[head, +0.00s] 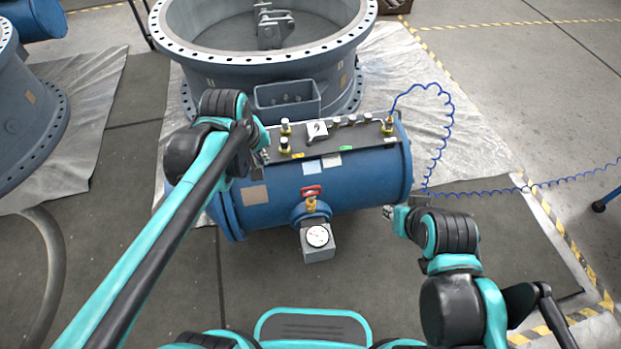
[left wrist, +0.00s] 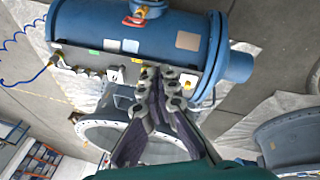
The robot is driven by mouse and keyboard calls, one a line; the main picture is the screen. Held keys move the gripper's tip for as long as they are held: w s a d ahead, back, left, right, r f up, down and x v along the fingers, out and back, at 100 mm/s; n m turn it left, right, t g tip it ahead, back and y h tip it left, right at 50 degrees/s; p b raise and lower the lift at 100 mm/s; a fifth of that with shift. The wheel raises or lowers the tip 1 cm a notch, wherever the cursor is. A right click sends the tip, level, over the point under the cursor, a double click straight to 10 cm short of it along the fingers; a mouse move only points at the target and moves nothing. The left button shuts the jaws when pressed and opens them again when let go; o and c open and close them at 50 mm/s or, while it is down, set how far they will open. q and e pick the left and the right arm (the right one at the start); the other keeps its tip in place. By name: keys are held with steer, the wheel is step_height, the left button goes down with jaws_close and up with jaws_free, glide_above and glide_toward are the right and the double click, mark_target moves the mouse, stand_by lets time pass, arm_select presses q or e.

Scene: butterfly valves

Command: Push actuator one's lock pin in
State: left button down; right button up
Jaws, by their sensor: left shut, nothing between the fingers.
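The blue actuator (head: 340,186) lies across the middle of the head view and at the top of the left wrist view (left wrist: 172,40). A dark panel (head: 330,142) on its top carries brass fittings (head: 285,146), a white selector block (head: 317,131) and several dark knobs (head: 350,121). I cannot tell which of these is the lock pin. My left gripper (head: 264,157) is shut and empty at the panel's left end. In the left wrist view its fingers (left wrist: 162,76) overlap the panel edge; contact is unclear. My right gripper (head: 389,212) is small, just below the actuator's right end.
A red-handled valve (head: 310,190) and a pressure gauge (head: 317,236) stick out from the actuator's front. A large grey flanged valve body (head: 270,75) stands behind. A coiled blue hose (head: 447,120) runs off to the right. Floor is clear in front.

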arm_select(q)
steer(key=w+d+f+n+g+p, duration=0.25)
steer(key=w+n, duration=0.25)
steer(key=w, duration=0.4)
steer(key=n+g+b, duration=0.4)
steer(key=n, duration=0.5)
glide_above(311, 194)
steer(key=w+x, duration=0.3)
steer(key=x, duration=1)
steer(key=w+a+f+x, duration=0.1)
steer(key=w+x, duration=0.2)
steer(key=x, duration=1.1)
steer(key=shift+w+a+f, duration=0.3)
steer(key=shift+f, duration=0.25)
steer(key=x, duration=0.2)
steer(key=w+b+x, duration=0.1)
steer(key=x, duration=0.1)
steer(key=shift+a+f+b, duration=0.1)
steer(key=shift+f+b, duration=0.2)
steer(key=shift+s+r, duration=0.15)
